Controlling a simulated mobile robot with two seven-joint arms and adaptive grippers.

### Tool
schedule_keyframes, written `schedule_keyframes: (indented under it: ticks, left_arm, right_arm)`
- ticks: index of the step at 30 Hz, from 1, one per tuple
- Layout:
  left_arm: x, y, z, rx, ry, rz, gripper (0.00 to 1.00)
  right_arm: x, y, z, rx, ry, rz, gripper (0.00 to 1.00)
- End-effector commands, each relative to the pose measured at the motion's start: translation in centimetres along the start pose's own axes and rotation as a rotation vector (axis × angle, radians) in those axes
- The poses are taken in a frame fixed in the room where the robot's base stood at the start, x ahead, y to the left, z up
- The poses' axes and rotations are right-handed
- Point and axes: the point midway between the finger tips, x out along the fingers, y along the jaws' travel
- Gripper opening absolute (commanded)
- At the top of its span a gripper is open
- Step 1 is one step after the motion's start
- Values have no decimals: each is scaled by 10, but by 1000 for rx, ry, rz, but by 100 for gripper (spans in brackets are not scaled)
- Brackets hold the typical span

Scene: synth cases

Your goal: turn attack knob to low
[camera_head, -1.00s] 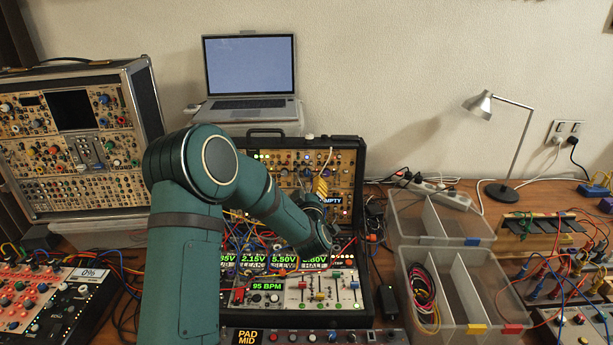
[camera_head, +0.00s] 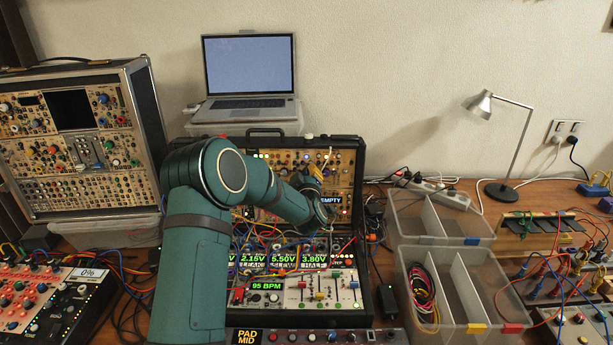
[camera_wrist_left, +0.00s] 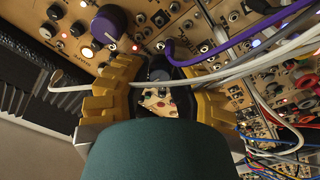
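The black synth case (camera_head: 359,180) stands open in the middle of the bench, with a gold upper panel of knobs and jacks. My left gripper (camera_head: 321,185) is at the right part of this upper panel; my arm hides part of the panel. In the left wrist view its yellow fingers (camera_wrist_left: 160,85) are apart, on either side of a dark round knob (camera_wrist_left: 160,68). I see no clear contact with it. A large purple knob (camera_wrist_left: 109,23) is up and left of the fingers. My right gripper is not in view.
A white cable (camera_wrist_left: 225,70) and a purple cable (camera_wrist_left: 225,45) run across close to the fingers. Many patch cables hang over the lower panel (camera_head: 335,285). A small EMPTY display (camera_head: 330,201) sits beside the gripper. Clear bins (camera_head: 430,215) stand to the right.

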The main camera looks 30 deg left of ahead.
Motion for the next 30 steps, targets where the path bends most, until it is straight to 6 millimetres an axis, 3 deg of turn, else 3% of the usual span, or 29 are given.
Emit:
schedule_keyframes:
  ticks: [14,30]
  left_arm:
    - [0,-1,2,-38,1,-4,0]
    - [0,-1,3,-447,13,-49,0]
  right_arm:
    - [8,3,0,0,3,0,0]
    - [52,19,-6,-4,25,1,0]
